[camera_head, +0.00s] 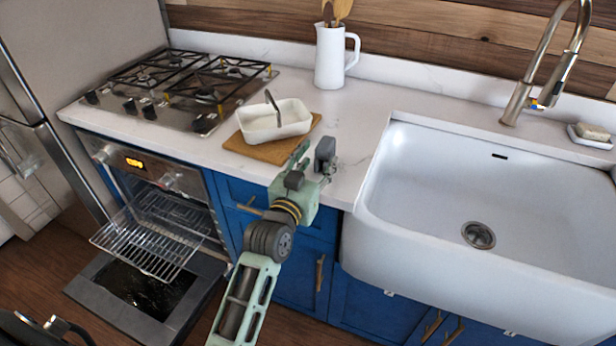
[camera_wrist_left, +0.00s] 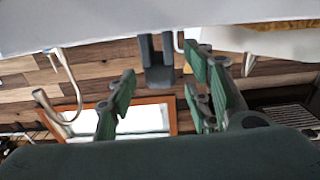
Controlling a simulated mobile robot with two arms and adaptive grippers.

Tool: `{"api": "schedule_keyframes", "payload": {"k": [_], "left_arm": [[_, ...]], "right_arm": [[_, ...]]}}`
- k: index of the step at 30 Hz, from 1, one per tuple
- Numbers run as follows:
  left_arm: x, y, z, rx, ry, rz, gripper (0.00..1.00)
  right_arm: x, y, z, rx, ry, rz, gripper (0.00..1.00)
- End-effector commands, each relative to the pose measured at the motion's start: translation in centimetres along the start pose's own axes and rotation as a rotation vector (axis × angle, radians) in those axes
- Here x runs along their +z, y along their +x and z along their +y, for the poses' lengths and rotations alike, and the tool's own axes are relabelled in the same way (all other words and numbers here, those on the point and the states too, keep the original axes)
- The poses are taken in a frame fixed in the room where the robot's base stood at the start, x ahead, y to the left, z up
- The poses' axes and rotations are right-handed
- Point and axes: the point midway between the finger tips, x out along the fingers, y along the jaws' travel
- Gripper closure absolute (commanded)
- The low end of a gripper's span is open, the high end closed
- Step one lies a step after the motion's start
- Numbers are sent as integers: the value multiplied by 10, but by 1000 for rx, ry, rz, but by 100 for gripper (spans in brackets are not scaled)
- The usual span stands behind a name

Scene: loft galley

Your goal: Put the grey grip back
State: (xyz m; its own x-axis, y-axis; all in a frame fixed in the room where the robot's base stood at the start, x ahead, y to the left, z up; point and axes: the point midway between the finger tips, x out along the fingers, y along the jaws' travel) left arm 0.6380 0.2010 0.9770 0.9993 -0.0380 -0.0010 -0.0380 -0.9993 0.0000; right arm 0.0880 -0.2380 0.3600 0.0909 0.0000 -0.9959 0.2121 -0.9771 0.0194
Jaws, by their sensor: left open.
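The grey grip (camera_head: 325,153) is a small dark grey block with a notch. It stands on the white counter near its front edge, right of the wooden board. It also shows in the left wrist view (camera_wrist_left: 157,66), upside down, ahead of the fingers and roughly between them. My left gripper (camera_head: 313,166) is open at the counter's front edge, close to the grip. In the wrist view its green fingers (camera_wrist_left: 160,90) are spread, with nothing held. The head view does not show clearly whether a finger touches the grip.
A white dish (camera_head: 272,121) with a thin upright handle sits on a wooden board (camera_head: 262,151). The gas hob (camera_head: 180,85) is left, the sink (camera_head: 470,190) right, a white jug (camera_head: 330,57) behind. The oven door (camera_head: 140,295) hangs open below. The counter before the jug is clear.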

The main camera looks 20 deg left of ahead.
Motion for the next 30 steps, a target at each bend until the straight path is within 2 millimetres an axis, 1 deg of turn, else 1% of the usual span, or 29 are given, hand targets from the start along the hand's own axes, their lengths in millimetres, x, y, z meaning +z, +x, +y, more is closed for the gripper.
{"api": "schedule_keyframes", "payload": {"k": [1, 6, 9, 12, 16, 30], "left_arm": [[1, -12, 0, 0, 1, -1, 54], [2, -44, 0, 1, 0, -2, 54], [1, -56, 0, 1, 0, 0, 54], [0, -63, 0, 1, 0, 0, 54], [0, -66, 0, 1, 0, 0, 54], [0, -66, 0, 1, 0, 0, 54]], "right_arm": [[0, 2, 0, 0, 0, 0, 54], [0, 5, 0, 0, 0, 0, 54], [0, 6, -1, -1, 0, 0, 54], [0, 7, -2, -2, 0, 0, 54], [0, 7, -4, -5, 1, 1, 54], [-1, 7, -6, -6, 0, 2, 54]]}}
